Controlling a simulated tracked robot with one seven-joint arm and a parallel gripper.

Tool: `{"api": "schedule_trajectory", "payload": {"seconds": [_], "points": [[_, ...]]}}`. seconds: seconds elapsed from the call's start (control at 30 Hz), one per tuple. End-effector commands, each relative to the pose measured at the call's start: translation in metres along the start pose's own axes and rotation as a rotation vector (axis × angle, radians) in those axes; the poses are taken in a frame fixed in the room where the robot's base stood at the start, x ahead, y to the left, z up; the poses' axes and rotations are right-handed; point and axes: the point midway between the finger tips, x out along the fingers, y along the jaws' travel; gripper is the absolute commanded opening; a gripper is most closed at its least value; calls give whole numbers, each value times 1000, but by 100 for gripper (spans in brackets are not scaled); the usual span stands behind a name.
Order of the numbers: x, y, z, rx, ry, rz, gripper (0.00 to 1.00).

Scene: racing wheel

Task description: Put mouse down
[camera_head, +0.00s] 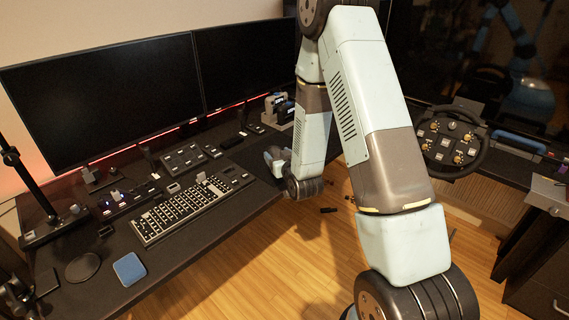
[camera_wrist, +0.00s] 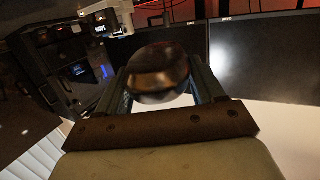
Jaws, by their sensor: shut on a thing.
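The mouse (camera_wrist: 158,72), a dark, glossy rounded thing, sits between the two fingers of my gripper (camera_wrist: 160,82) in the wrist view. The fingers are shut on its sides. In the head view my gripper (camera_head: 275,158) is low over the right part of the black desk (camera_head: 215,220), close to its front edge. My arm hides part of it there, and I cannot make out the mouse. Whether the mouse touches the desk cannot be told.
A keyboard (camera_head: 182,211) lies on the desk left of my gripper, with small control boxes (camera_head: 183,159) behind. Two monitors (camera_head: 110,95) stand at the back. A blue square pad (camera_head: 129,268) and a dark disc (camera_head: 82,267) lie front left. A racing wheel (camera_head: 451,142) is at right.

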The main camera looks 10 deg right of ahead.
Motion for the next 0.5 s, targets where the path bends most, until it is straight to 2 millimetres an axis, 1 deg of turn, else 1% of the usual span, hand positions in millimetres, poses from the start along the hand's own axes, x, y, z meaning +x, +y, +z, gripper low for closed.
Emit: {"api": "schedule_trajectory", "payload": {"seconds": [0.03, 0.23, 0.4, 0.5], "points": [[9, 3, 4, -1, 1, -3, 35], [44, 22, 17, -2, 0, -11, 35], [63, 33, 40, -2, -2, -13, 35], [73, 39, 51, -2, -1, -14, 35]]}}
